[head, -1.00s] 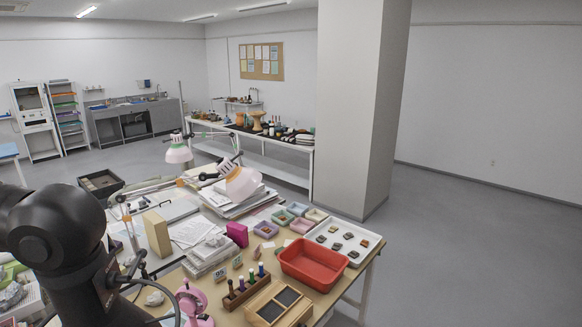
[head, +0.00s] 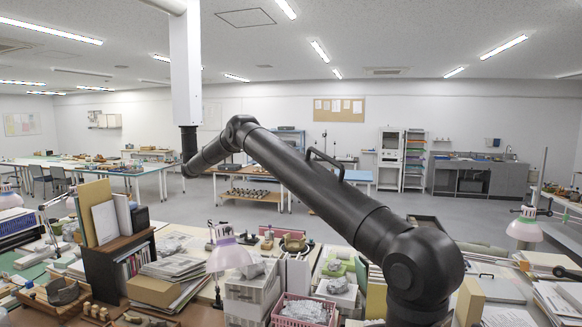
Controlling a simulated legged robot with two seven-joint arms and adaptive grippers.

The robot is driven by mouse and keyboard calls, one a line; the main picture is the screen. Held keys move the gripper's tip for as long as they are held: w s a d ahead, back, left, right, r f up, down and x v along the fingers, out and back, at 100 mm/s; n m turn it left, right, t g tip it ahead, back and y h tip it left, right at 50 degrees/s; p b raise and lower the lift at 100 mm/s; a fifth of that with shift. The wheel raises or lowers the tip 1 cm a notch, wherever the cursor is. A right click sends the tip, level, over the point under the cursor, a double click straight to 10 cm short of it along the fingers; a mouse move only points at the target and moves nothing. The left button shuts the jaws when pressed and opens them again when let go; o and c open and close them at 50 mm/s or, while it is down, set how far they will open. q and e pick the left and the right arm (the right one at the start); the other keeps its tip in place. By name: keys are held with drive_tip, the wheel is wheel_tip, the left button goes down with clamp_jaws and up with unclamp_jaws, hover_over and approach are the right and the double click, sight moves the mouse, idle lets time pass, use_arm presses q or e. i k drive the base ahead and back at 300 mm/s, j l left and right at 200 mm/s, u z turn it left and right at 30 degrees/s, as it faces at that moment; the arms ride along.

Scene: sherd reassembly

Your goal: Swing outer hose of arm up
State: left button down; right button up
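A black jointed arm (head: 310,185) crosses the middle of the head view. A short, foreshortened section (head: 210,155) runs from the foot of a white ceiling column (head: 186,70) to a raised elbow (head: 239,128). From the elbow the long outer hose slopes down to the right, towards me, with a looped black handle (head: 325,160) on its upper side. It ends at a large round joint (head: 425,270) above the table. A part below that joint leaves the picture at the bottom. Neither of my grippers is in view.
The crowded table has a pink basket (head: 300,310), grey boxes (head: 250,292), a dark book rack (head: 120,262) and lamps (head: 230,252) (head: 526,228) under and beside the arm. Above the outer hose the air is clear up to the ceiling.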

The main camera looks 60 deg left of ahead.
sight(423, 267)
drive_tip(key=u, duration=1.85)
